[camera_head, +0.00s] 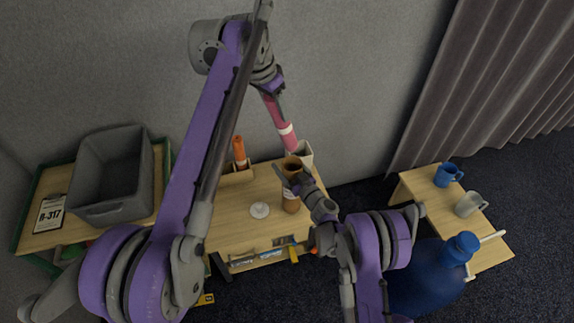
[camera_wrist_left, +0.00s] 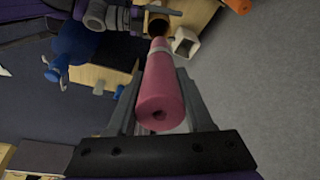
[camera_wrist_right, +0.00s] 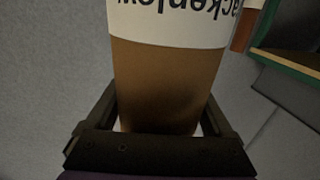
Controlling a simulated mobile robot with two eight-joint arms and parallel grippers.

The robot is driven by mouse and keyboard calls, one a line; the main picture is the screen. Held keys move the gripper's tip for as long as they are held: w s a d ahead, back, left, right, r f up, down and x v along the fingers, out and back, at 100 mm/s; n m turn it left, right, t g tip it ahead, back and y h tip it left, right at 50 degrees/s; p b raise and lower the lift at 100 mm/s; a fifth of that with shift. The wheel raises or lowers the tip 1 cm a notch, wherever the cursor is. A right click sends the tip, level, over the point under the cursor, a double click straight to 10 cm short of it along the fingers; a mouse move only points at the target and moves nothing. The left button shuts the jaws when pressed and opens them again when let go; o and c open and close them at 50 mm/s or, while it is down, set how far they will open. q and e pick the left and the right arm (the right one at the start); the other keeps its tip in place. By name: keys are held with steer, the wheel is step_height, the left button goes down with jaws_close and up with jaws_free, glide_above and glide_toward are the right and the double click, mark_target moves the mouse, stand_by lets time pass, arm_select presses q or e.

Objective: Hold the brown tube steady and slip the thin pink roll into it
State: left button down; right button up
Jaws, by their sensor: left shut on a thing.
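The thin pink roll (camera_head: 278,114) has a pale band near its lower end. My left gripper (camera_head: 273,94) is shut on it and holds it slanted, above the table. In the left wrist view the roll (camera_wrist_left: 161,88) runs away from me between the fingers. The brown tube (camera_head: 291,203) stands upright on the table with its open mouth up and a white printed label. The roll's lower end is close above the mouth; I cannot tell if they touch. My right gripper (camera_head: 302,184) has its fingers on both sides of the tube (camera_wrist_right: 165,80), seemingly closed on it.
A white square holder (camera_head: 304,152) stands right behind the tube. A grey bin (camera_head: 112,175) sits far left. Blue (camera_head: 446,175) and grey (camera_head: 468,204) mugs stand right.

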steer(key=c, duration=0.5)
arm_select(q)
step_height(320, 180, down, 11)
steer(key=shift+r, duration=0.15)
steer(key=shift+c, duration=1.1)
jaws_free()
steer(key=v, duration=1.2)
arm_select(e)
steer(key=o, duration=1.2)
